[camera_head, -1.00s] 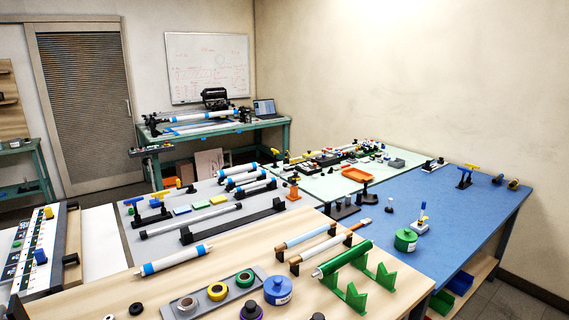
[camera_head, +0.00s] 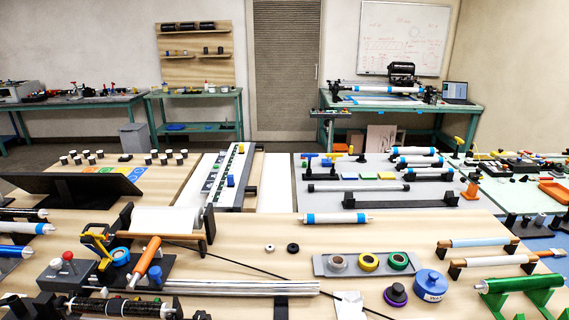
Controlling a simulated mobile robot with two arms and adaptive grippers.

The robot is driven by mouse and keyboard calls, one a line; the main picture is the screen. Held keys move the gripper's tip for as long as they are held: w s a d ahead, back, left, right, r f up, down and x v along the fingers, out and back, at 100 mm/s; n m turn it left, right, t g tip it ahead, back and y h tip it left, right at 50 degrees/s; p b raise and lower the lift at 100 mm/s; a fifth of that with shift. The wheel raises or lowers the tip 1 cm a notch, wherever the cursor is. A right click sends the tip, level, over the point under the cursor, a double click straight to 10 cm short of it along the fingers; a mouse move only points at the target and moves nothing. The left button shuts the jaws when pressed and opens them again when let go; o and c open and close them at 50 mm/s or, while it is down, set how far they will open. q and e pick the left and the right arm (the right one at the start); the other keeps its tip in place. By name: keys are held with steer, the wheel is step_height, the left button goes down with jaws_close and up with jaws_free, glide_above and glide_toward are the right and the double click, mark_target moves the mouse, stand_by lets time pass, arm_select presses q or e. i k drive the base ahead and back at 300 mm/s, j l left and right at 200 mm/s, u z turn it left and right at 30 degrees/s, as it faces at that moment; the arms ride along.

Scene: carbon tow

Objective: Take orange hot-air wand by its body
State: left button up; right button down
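The orange hot-air wand (camera_head: 146,262) is at the lower left of the head view. It is a slim orange tube, tilted, with its upper end leaning to the right. It rests at a dark stand or fixture on the wooden bench (camera_head: 250,225), beside a blue tape ring (camera_head: 121,256) and a yellow-framed piece (camera_head: 97,246). How its lower end is supported is hard to tell. Neither of my grippers shows in the head view.
Long grey bars (camera_head: 250,288) lie right of the wand, and a white roll (camera_head: 165,219) sits behind it. A thin dark rod (camera_head: 238,264) crosses the bench. A tape tray (camera_head: 322,265) and blue tub (camera_head: 430,285) stand farther right.

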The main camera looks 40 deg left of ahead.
mark_target(148, 254)
steer(key=u, duration=2.15)
steer(key=i+j, duration=0.1)
steer(key=j, duration=0.25)
steer(key=i+j, duration=0.1)
steer(key=j, duration=0.25)
steer(key=i+j, duration=0.1)
steer(key=j, duration=0.25)
steer(key=i+j, duration=0.1)
steer(key=j, duration=0.25)
steer(key=i+j+u, duration=0.1)
steer(key=j, duration=0.25)
